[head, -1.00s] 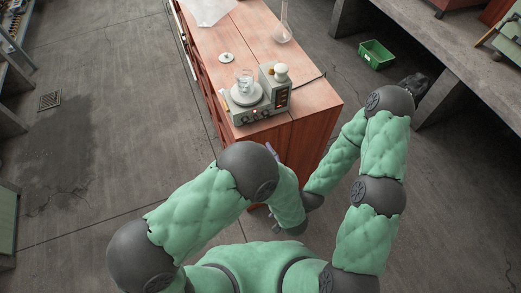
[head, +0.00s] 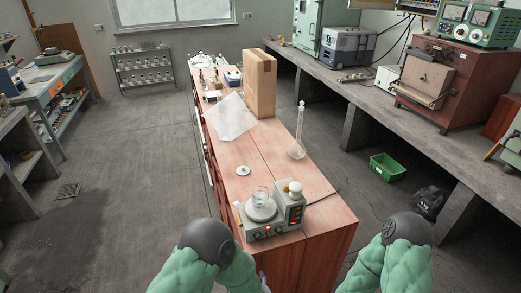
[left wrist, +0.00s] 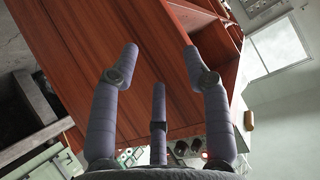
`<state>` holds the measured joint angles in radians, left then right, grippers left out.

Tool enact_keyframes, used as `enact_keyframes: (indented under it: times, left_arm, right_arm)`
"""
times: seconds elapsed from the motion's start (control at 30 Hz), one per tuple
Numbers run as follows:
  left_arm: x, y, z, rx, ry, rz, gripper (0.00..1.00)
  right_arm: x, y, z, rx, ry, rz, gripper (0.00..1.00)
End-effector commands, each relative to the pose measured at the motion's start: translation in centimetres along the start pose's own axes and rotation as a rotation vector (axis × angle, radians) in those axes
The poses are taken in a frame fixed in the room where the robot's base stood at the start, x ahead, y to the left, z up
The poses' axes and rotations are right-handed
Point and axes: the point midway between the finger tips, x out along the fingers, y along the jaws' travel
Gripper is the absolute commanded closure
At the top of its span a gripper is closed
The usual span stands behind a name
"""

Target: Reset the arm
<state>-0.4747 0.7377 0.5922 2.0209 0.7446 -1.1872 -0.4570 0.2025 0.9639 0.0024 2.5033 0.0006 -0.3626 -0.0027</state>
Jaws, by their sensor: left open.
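My left gripper (left wrist: 160,62) shows in the left wrist view with its grey fingers spread apart and nothing between them. Its fingers point towards the reddish wooden side of the bench cabinet (left wrist: 85,65); I cannot tell the exact gap. In the head view my left arm (head: 207,256) and my right arm (head: 398,256) show only as green padded links with dark joints at the bottom edge. My right gripper is not in view.
The wooden bench (head: 330,215) carries a hotplate stirrer (head: 262,228) with a glass beaker (head: 259,195), a white lid (head: 243,170), a flask (head: 298,147) and a cardboard box (head: 260,85). A green crate (head: 387,166) lies on the floor. Open floor (head: 110,180) lies left.

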Motion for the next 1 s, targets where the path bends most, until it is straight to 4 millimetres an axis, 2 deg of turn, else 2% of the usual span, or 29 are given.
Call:
enact_keyframes:
  times: [0.03,0.1,0.23,0.4,0.5,0.6,0.7,1.0]
  left_arm:
    - [0.8,-1.0,1.9,-0.042,-0.082,0.034,0.52]
    - [1.2,-1.7,4.4,-0.098,-0.189,0.091,0.52]
    - [0.8,-3.1,9.2,-0.204,-0.396,0.188,0.52]
    - [-2.3,-4.8,15.1,-0.332,-0.663,0.289,0.52]
    - [-4.5,-5.6,17.5,-0.386,-0.788,0.332,0.52]
    - [-6.3,-6.1,19.1,-0.419,-0.876,0.361,0.52]
    - [-7.3,-6.4,19.9,-0.437,-0.923,0.375,0.52]
    - [-7.8,-6.4,20.2,-0.441,-0.941,0.382,0.52]
  right_arm:
    - [0.0,0.0,0.0,0.0,0.0,0.0,0.52]
    - [0.0,0.0,0.0,0.0,0.0,0.0,0.52]
    - [0.0,0.0,0.0,0.0,0.0,0.0,0.52]
    - [0.0,0.0,0.0,0.0,0.0,0.0,0.52]
    - [0.0,0.0,0.0,0.0,0.0,0.0,0.52]
    - [0.0,0.0,0.0,0.0,0.0,0.0,0.52]
    - [0.0,0.0,0.0,0.0,0.0,0.0,0.52]
    - [0.0,0.0,0.0,0.0,0.0,0.0,0.52]
